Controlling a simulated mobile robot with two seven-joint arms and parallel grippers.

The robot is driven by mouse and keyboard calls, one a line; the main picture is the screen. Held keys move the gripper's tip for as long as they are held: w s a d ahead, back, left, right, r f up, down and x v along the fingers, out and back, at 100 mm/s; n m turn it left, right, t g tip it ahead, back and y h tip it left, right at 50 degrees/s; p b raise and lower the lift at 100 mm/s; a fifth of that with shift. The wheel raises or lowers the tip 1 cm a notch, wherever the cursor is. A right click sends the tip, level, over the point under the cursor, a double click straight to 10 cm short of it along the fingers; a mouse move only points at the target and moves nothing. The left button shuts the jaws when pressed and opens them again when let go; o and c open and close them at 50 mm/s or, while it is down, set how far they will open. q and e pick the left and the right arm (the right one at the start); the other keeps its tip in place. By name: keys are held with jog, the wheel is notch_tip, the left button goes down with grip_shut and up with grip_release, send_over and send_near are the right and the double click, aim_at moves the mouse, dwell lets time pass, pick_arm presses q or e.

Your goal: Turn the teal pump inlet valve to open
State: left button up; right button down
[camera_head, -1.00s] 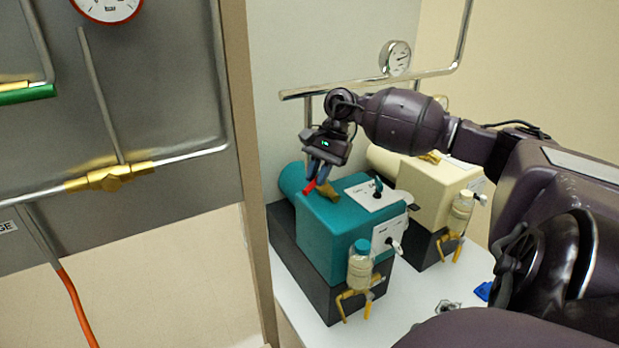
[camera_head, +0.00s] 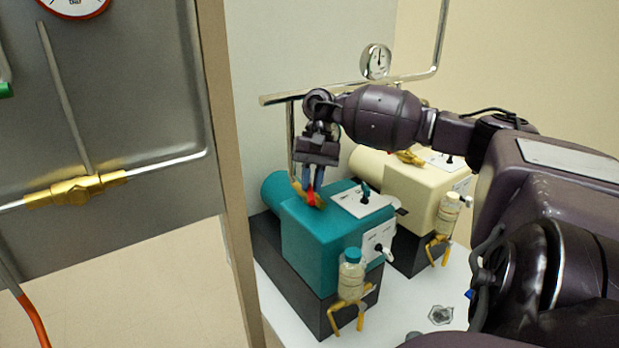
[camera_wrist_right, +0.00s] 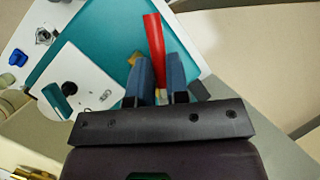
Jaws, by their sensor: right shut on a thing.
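The teal pump (camera_head: 318,243) stands on a dark base on the white bench. Its inlet valve is a brass body (camera_head: 298,187) with a red lever (camera_head: 312,199) on top of the pump. My right gripper (camera_head: 313,190) points down at the valve, its blue-grey fingers closed around the red lever. In the right wrist view the red lever (camera_wrist_right: 154,36) runs up between the two fingers (camera_wrist_right: 161,84), and a bit of brass shows beside them. The fingers partly hide the valve. My left gripper is not in view.
A cream pump (camera_head: 400,190) stands close behind to the right. A bottle (camera_head: 352,275) is at the teal pump's front. A grey panel (camera_head: 130,110) with brass fittings is at left.

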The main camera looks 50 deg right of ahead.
jog(key=c, duration=1.1)
grip_release()
notch_tip(320, 180, up, 20)
